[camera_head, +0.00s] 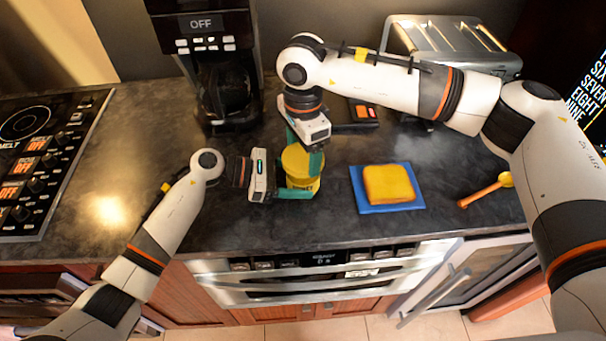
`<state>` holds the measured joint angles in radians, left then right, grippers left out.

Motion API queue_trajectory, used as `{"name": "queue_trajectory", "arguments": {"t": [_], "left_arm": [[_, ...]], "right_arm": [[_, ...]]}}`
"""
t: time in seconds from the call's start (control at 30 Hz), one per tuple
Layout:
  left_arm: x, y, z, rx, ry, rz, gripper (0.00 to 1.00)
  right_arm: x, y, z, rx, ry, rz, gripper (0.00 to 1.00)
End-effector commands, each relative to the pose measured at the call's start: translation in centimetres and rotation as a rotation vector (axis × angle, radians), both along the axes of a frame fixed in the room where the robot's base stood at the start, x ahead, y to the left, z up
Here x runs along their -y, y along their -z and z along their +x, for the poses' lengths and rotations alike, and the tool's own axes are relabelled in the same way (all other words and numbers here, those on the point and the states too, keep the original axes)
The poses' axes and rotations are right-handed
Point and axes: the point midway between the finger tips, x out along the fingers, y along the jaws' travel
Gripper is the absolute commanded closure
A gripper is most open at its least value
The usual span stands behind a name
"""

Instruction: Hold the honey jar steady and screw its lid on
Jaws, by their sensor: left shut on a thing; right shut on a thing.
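The honey jar (304,184) is yellow and stands upright on the dark counter near its front edge. My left gripper (294,193) comes in from the left, level with the counter, and is shut on the jar's body. The yellow lid (297,158) is at the top of the jar. My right gripper (304,155) reaches down from above, its green fingers on either side of the lid, shut on it. The fingers partly hide the jar and lid. I cannot tell how the lid's threads sit on the jar.
A blue board with a bread slice (389,184) lies right of the jar. A wooden honey dipper (487,190) is farther right. A coffee maker (222,70) and a toaster (452,45) stand at the back. A cooktop (40,150) is at left. The counter between cooktop and jar is clear.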

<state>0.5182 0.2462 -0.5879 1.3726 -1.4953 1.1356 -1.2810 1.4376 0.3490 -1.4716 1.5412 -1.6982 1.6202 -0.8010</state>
Motion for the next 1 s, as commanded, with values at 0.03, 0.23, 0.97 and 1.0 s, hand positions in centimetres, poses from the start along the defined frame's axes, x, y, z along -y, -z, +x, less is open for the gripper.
{"name": "queue_trajectory", "arguments": {"t": [0.03,0.23,0.97,1.0], "left_arm": [[0.0,0.1,0.0,-0.001,0.000,0.001,0.77],[0.0,0.1,0.0,-0.001,0.000,0.001,0.77],[0.0,0.0,0.0,-0.001,0.000,0.001,0.77],[0.0,0.0,0.0,-0.001,0.000,0.001,0.77]], "right_arm": [[-0.1,-0.1,0.0,0.001,0.005,0.002,0.53],[-0.1,-0.1,0.0,0.001,0.003,0.002,0.17],[0.0,-2.7,0.0,0.002,0.002,0.002,0.12],[-0.1,-3.1,0.0,0.003,0.002,0.001,0.12]]}}
